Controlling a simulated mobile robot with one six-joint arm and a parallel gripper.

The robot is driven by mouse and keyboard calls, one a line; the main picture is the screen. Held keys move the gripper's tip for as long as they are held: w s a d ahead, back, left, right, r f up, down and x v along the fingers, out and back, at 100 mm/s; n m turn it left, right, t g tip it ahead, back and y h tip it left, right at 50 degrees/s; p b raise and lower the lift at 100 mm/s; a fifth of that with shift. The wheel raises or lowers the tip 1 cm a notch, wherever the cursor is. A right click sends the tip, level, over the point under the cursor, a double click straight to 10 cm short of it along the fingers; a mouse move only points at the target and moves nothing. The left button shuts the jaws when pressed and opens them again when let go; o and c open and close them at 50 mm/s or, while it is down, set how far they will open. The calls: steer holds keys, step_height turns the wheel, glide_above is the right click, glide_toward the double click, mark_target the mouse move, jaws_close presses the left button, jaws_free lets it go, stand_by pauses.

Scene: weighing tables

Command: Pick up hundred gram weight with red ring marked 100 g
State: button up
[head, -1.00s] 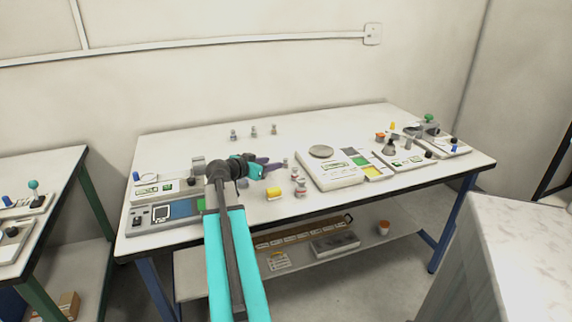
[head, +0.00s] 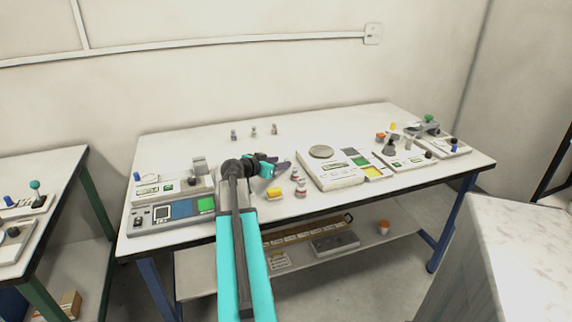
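Small metal weights stand in a short row near the front middle of the long table. The front weight (head: 301,188) shows reddish bands, and another (head: 295,174) stands just behind it. Their markings are too small to read, so I cannot tell which is the 100 g one. My gripper (head: 284,168), with dark fingers, reaches in from the left at this row, its tips close beside the rear weight. Whether the fingers touch or hold anything is unclear. A weight farther back in the row may be hidden behind the fingers.
A yellow block (head: 275,194) lies just in front of my gripper. A white scale with a round pan (head: 321,152) stands to the right. A grey device with a screen (head: 170,213) sits at left. Three small weights (head: 254,131) stand at the back, with clear tabletop around them.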

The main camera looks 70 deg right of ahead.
steer(key=shift+x, duration=1.55)
steer(key=shift+c, duration=0.5)
jaws_close()
